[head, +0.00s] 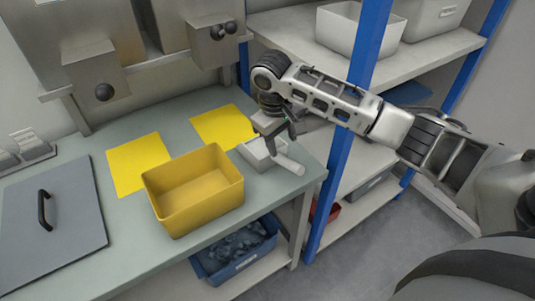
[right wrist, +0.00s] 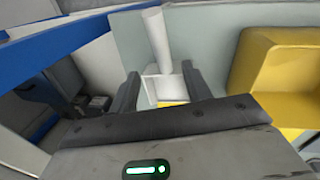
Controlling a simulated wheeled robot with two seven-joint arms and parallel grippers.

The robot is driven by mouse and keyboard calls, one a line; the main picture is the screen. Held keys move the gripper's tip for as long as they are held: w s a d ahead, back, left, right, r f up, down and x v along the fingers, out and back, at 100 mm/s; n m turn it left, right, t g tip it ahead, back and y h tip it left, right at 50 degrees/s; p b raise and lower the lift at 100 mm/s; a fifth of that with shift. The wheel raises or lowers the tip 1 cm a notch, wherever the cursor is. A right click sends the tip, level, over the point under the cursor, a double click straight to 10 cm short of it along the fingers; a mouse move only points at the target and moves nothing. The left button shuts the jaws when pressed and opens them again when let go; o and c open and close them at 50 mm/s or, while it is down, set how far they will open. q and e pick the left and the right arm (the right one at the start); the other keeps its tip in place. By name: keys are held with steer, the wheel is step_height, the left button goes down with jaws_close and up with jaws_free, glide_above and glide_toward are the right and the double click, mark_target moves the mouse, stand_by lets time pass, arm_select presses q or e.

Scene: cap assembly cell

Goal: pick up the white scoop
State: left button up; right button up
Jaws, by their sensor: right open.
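The white scoop (head: 256,156) lies on the grey-green bench near its right end, its round handle (head: 289,165) pointing toward the front right. My right gripper (head: 279,138) is directly over the scoop, fingers pointing down, and hides part of it. In the right wrist view the scoop (right wrist: 157,38) shows between the two dark, spread fingers (right wrist: 160,74), with its handle running up and away. The gripper is open; I cannot tell how far its tips are above the scoop. My left gripper is not in view.
A yellow bin (head: 193,211) stands just left of the scoop; it also shows in the right wrist view (right wrist: 262,75). Two yellow mats (head: 139,163) lie behind. A blue shelf post (head: 338,165) rises right of the bench. A grey lid (head: 75,225) lies far left.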

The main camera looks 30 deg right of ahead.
mark_target(283, 158)
steer(key=f, duration=0.4)
steer(key=d+f, duration=0.1)
steer(key=f, duration=0.2)
steer(key=shift+w+f, duration=0.1)
steer(key=shift+w, duration=0.05)
steer(key=shift+f+p, duration=0.25)
steer(key=shift+p, duration=0.2)
stand_by(0.4)
jaws_close()
